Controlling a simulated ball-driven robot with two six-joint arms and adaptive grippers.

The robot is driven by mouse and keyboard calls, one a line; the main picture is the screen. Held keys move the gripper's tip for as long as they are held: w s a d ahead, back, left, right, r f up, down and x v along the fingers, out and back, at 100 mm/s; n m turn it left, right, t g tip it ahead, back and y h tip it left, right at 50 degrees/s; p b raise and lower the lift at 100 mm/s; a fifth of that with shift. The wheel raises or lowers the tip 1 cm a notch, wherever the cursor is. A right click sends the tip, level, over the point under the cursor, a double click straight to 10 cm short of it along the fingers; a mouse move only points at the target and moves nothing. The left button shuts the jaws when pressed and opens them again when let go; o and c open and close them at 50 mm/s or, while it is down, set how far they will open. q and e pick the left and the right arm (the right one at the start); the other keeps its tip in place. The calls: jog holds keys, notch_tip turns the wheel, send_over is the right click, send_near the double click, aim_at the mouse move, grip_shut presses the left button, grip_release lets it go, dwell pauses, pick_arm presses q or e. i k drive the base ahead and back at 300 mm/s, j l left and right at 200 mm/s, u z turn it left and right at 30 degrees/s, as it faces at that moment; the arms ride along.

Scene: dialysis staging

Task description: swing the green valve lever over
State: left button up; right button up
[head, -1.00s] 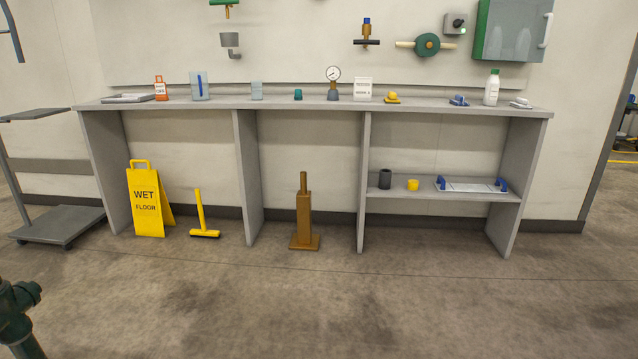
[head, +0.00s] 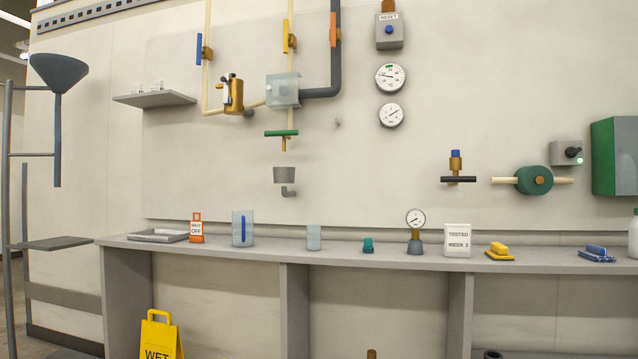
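The green valve lever (head: 281,133) is a flat bar lying level across a short brass stem on the wall, below a clear box and above a grey cup-shaped drain. Other levers show on the pipes above: a blue one (head: 199,49) and a yellow one (head: 286,33), both upright, and an orange one (head: 333,30), also upright. A black level handle (head: 458,179) sits on a brass fitting to the right. Neither of my grippers is in view.
A long grey bench (head: 370,258) runs under the wall fittings, with a tray, jugs, a gauge, a sign and brushes on it. A yellow wet-floor sign (head: 161,338) stands below at the left. A clear box (head: 283,90) hangs just above the green lever.

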aim_at(281, 133)
jog(key=i+j, duration=0.5)
jog(key=j, duration=0.15)
jog(key=i+l+u, duration=0.1)
jog(key=i+l, duration=0.15)
jog(key=i, duration=0.1)
